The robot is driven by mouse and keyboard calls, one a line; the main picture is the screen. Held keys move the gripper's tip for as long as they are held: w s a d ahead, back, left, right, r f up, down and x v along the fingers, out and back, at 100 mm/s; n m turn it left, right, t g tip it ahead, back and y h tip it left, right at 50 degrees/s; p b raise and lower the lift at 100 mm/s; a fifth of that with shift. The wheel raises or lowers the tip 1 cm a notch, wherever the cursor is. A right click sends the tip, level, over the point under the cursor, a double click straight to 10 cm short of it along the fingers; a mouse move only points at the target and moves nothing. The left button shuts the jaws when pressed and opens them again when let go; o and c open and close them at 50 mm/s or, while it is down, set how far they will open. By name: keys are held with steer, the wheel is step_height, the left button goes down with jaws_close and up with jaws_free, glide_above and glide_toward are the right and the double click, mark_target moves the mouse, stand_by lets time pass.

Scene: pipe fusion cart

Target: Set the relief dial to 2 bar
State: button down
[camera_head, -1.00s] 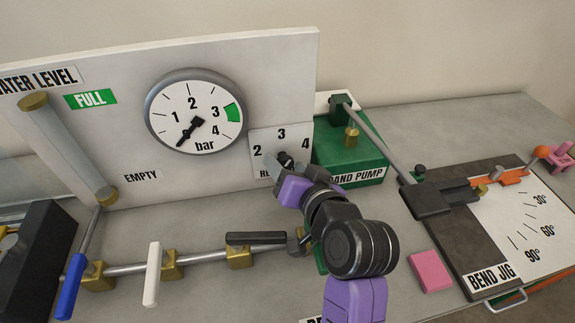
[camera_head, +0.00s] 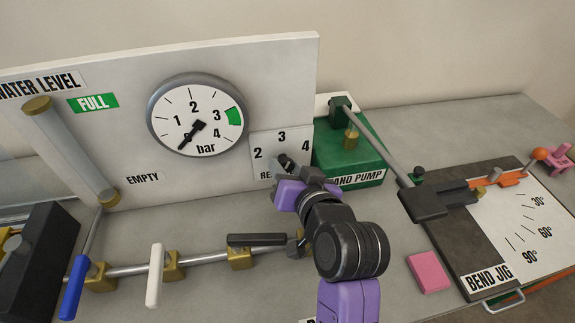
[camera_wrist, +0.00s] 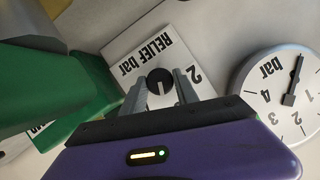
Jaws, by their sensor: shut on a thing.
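The relief dial is a small black knob with a pale mark, seen in the wrist view (camera_wrist: 160,81) between my fingers. Its white plate (camera_head: 262,139) carries the numbers 2, 3 and 4. The plate also shows in the wrist view (camera_wrist: 134,48), turned nearly upside down, with "RELIEF bar" and a 2. My gripper (camera_head: 284,162) is shut on the dial, with a grey finger on either side in the wrist view (camera_wrist: 161,88). I cannot tell which number the dial's mark points at. My wrist covers the lower part of the plate in the head view.
The round pressure gauge (camera_head: 209,103) left of the plate has its needle pointing below 1. The green hand pump (camera_head: 345,155) stands close on the right. Pipe valves with blue (camera_head: 73,288), white (camera_head: 155,275) and black (camera_head: 256,239) handles lie below left.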

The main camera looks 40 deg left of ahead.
steer(key=n+t+p, duration=0.1)
steer(key=n+h+p, duration=0.1)
steer(key=n, duration=0.1)
steer(key=shift+s+a+r+n+t+h, duration=0.1)
steer(key=shift+n+t+h, duration=0.2)
steer(key=shift+t, duration=0.1)
steer(key=n+t, duration=0.1)
steer(key=n+h+p, duration=0.1)
steer(key=n, duration=0.1)
steer(key=shift+s+a+t+h, duration=0.1)
steer(key=shift+t+h, duration=0.2)
steer(key=shift+t, duration=0.1)
stand_by(0.3)
steer(key=c, duration=0.9)
jaws_free()
steer(key=shift+c, duration=0.2)
steer(key=v, duration=0.7)
steer(key=shift+s+d, duration=0.25)
steer(key=shift+s, duration=0.1)
